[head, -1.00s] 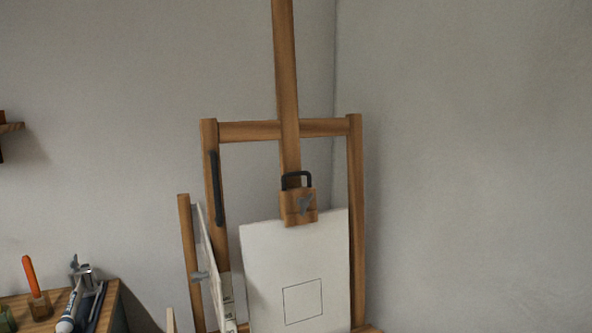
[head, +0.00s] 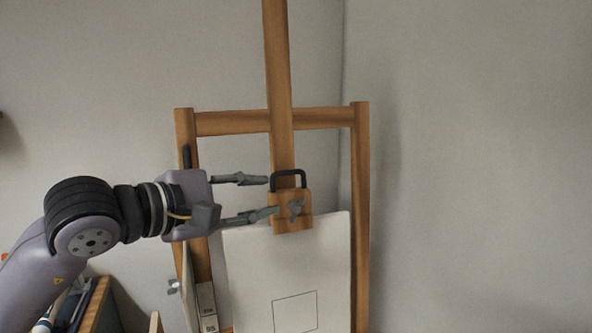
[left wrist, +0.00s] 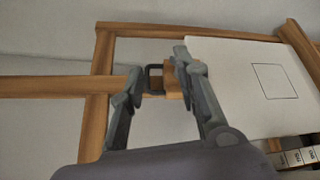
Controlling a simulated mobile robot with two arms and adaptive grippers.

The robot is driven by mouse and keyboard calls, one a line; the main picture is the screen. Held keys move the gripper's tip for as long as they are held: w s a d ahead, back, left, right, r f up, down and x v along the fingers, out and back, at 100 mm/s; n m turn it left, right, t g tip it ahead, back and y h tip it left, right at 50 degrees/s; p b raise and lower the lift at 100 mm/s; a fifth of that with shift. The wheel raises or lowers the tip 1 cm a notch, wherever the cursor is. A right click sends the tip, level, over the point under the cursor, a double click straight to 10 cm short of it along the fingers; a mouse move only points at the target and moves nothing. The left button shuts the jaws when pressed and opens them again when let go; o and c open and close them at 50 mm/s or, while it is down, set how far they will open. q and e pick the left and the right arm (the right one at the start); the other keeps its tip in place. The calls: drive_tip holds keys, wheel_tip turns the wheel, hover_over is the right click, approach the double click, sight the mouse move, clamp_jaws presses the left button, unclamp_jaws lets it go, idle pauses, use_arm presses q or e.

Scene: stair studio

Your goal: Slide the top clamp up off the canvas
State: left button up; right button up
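The top clamp (head: 290,222) is a wooden block with a grey wing knob and a black handle (head: 289,174) on top. It sits on the easel's centre mast (head: 281,90) at the canvas's upper edge. The white canvas (head: 250,265) has a printed square. My left gripper (head: 271,196) is open and empty, its fingers pointing right at the clamp's left side, one at handle height and one at block height. In the left wrist view the handle (left wrist: 155,80) shows between the spread fingers, with the block (left wrist: 174,86) partly hidden behind one finger. My right gripper is not in view.
The easel's upper crossbar (head: 232,122) and right post (head: 361,220) frame the canvas. A wooden cabinet (head: 95,300) with items stands at lower left. Wall space right of the easel is free.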

use_arm(q)
drive_tip(key=w+a+r+t+y, duration=0.2)
drive_tip(key=w+a+y, duration=0.1)
drive_tip(key=a, duration=0.1)
drive_tip(key=p, duration=0.7)
approach(289, 173)
drive_tip(key=x, duration=0.7)
drive_tip(key=shift+w+d, duration=0.15)
drive_tip(key=shift+d, duration=0.1)
drive_tip(key=shift+w+d+f, duration=0.2)
drive_tip(key=shift+w+d, duration=0.1)
drive_tip(key=shift+w, duration=0.2)
drive_tip(key=shift+c, duration=0.4)
clamp_jaws()
